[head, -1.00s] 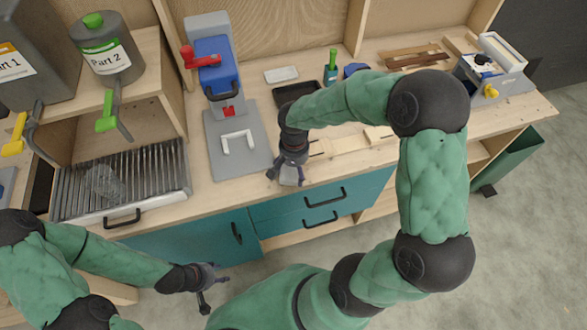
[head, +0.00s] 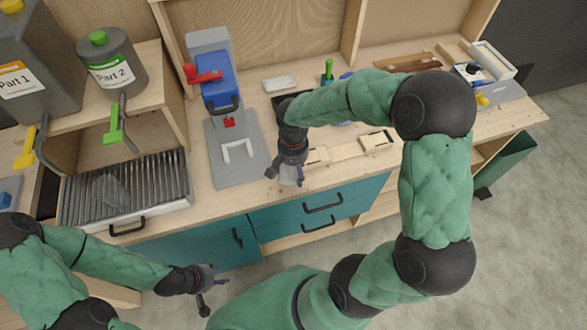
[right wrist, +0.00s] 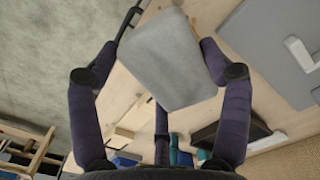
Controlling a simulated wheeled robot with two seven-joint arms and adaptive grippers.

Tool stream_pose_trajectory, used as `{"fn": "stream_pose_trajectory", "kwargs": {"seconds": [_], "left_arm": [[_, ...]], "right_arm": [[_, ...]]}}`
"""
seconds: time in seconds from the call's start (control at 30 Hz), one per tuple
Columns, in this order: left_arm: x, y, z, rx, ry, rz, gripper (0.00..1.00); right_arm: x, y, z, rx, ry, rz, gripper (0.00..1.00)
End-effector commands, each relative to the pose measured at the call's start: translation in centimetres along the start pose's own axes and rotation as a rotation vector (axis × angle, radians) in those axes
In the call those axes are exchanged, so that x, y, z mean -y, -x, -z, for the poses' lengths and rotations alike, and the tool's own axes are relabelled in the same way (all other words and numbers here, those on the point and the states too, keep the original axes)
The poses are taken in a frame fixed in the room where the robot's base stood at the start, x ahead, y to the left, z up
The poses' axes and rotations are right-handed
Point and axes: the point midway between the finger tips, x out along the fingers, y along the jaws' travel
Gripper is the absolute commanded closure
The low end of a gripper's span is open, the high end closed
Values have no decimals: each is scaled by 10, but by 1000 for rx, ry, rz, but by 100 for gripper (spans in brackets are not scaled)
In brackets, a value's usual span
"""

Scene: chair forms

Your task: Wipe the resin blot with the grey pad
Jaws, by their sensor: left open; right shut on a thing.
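My right gripper (head: 289,170) is shut on the grey pad (head: 290,177) and holds it near the front edge of the bench, just right of the grey base plate. In the right wrist view the grey pad (right wrist: 165,60) sits between the two fingers of my right gripper (right wrist: 158,62), with the pale wooden bench top behind it. I cannot tell whether the pad touches the bench. My left gripper (head: 205,281) is open and empty, low in front of the teal cabinet. I cannot make out the resin blot; the right arm and gripper hide part of the bench.
A blue and grey press (head: 217,80) stands left of the right gripper on its base plate (head: 215,172). A grated tray (head: 150,185) is further left. A wooden strip with blocks (head: 345,150) lies right of the gripper. A dark tray (head: 283,99) is behind it.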

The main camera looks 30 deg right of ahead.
Motion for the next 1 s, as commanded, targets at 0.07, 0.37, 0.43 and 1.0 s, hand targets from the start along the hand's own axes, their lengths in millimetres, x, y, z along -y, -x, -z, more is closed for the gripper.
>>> {"fn": "stream_pose_trajectory", "kwargs": {"seconds": [0.07,0.37,0.43,1.0], "left_arm": [[0,0,0,0,0,0,54],[-4,10,0,0,0,0,54],[-5,15,-1,0,0,0,54],[-7,19,-1,0,0,0,54]], "right_arm": [[0,0,0,0,0,0,48],[0,16,0,-1,0,1,48],[0,22,0,-2,0,1,48],[0,30,-1,-1,0,0,48]]}}
